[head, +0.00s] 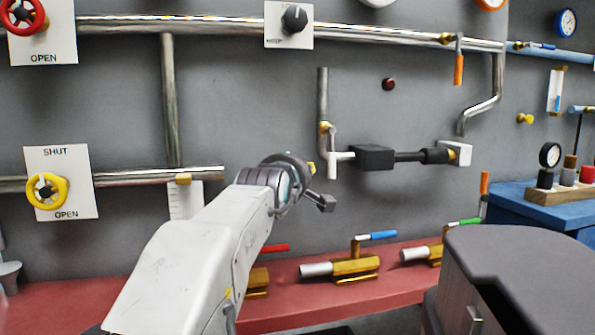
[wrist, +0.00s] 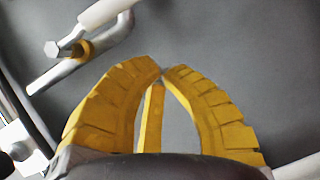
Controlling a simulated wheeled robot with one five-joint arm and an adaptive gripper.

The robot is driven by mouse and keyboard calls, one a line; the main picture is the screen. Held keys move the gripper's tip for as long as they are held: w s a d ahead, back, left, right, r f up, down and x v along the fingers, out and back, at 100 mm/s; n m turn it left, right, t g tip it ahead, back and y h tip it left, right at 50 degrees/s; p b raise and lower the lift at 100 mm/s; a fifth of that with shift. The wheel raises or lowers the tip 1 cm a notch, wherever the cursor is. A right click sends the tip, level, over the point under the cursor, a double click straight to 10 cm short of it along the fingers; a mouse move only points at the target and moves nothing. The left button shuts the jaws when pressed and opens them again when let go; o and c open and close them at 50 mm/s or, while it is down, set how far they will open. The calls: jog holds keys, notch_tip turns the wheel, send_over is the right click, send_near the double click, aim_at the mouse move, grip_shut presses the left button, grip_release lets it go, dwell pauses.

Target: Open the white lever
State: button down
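The white lever (head: 332,158) hangs down beside the lower end of a short vertical metal pipe (head: 322,95) on the grey wall in the head view. In the wrist view, the white lever (wrist: 104,14) lies at the top left, with a brass ring (wrist: 85,49) and the metal pipe (wrist: 62,73) beside it. My gripper (wrist: 162,70) has yellow ribbed fingers whose tips nearly meet, with only bare wall behind them. It is apart from the lever, which lies up and to the left of the fingertips. In the head view my wrist hides most of the fingers.
A black cylinder fitting (head: 372,157) sits just right of the lever. A red bench (head: 385,293) below carries brass valves with coloured handles, including a blue one (head: 378,235). A dark-topped cabinet (head: 520,255) stands at the front right. The wall above the lever is mostly clear.

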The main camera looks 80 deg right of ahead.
jog(key=a+p, duration=0.1)
jog(key=a, duration=0.8)
jog(key=shift+a, duration=0.35)
jog(key=shift+r, duration=0.1)
